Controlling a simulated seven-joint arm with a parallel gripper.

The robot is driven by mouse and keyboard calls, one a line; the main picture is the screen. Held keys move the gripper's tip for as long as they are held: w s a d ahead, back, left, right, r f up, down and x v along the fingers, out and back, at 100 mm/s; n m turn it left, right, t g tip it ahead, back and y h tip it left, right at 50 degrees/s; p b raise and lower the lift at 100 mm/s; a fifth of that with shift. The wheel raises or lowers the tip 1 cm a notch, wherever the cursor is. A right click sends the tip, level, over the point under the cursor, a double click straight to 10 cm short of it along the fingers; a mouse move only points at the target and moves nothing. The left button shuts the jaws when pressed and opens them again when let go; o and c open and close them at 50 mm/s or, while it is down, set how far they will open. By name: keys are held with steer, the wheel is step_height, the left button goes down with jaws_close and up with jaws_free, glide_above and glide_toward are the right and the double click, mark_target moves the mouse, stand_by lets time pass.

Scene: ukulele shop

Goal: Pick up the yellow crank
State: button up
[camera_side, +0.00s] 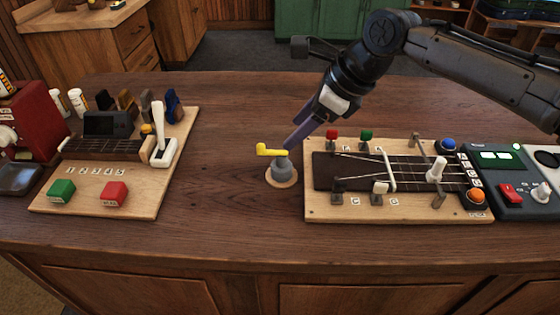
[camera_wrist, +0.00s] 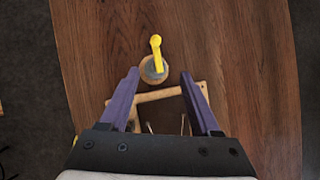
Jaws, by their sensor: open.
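The yellow crank (camera_side: 270,150) sits on top of a grey peg stand (camera_side: 281,168) that stands on a small round wooden base. In the wrist view the yellow crank (camera_wrist: 157,55) lies ahead of and above the gap between the fingertips, with its knob end at the top. My gripper (camera_side: 300,138) has purple fingers. In the side view it is tilted, with its tips just up and right of the crank. In the wrist view my gripper (camera_wrist: 160,75) is open, with nothing between its fingers.
A wooden board (camera_side: 318,212) with strings, pegs and knobs stands just right of the crank. A grey tuner box (camera_side: 497,190) is at the far right. Another board (camera_side: 150,203) with green and red buttons is at the left. The table (camera_side: 228,150) between is clear.

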mark_target(277, 151)
steer(key=shift+x, duration=3.5)
steer(key=shift+s, duration=0.1)
jaws_close()
